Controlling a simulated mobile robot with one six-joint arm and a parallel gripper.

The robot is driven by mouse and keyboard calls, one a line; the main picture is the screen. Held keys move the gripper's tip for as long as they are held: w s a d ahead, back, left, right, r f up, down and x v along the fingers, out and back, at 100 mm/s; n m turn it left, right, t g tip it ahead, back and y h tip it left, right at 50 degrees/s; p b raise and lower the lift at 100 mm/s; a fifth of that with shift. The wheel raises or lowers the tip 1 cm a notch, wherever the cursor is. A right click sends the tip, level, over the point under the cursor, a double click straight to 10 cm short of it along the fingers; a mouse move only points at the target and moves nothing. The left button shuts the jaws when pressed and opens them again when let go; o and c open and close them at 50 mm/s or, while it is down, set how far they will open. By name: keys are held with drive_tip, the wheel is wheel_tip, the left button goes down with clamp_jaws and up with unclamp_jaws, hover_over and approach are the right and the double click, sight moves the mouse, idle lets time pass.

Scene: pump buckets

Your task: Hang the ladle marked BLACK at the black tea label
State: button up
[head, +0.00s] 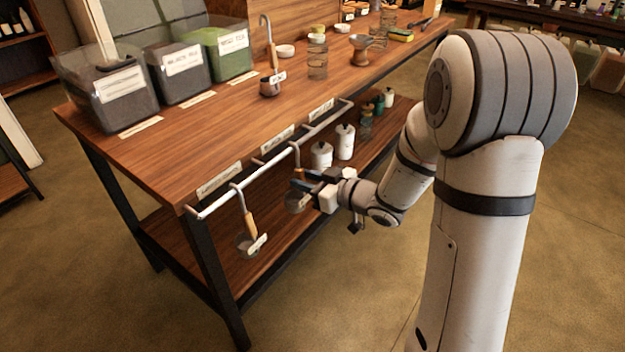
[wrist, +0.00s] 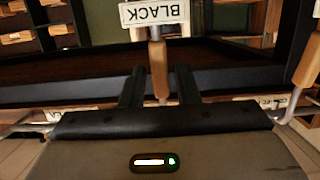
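The ladle marked BLACK shows its tag (wrist: 155,12) and wooden handle (wrist: 159,72) in the wrist view. The black tea label (head: 278,139) is on the table's front edge, just left of and above this hook. The exact hook contact is too small to tell.
The white rail (head: 222,203) runs along the table front (head: 150,160). Another ladle (head: 249,222) hangs to the left, and a third ladle (head: 269,72) stands on the tabletop. White canisters (head: 345,141) stand on the lower shelf behind my gripper. The floor in front is clear.

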drive_tip(key=shift+o, duration=1.1)
drive_tip(key=p+v, duration=0.2)
drive_tip(key=v, duration=0.6)
drive_tip(key=d+r+m+h+p, duration=0.3)
drive_tip(key=d+r+h+p, duration=0.3)
drive_tip(key=r+p, duration=0.25)
drive_tip(key=d+r+m+h+p, duration=0.3)
drive_tip(key=d+r+h+p, duration=0.35)
drive_tip(key=r, duration=0.35)
drive_tip(key=s+a+r+m+g+p, duration=0.2)
drive_tip(key=s+r+p, duration=0.3)
drive_tip(key=s, duration=0.4)
drive_tip(key=s+a+r+m+g+p, duration=0.2)
drive_tip(key=s+r+g+p, duration=0.3)
drive_tip(key=s, duration=0.4)
drive_tip(key=shift+p+v, duration=0.45)
drive_tip(key=shift+v, duration=0.7)
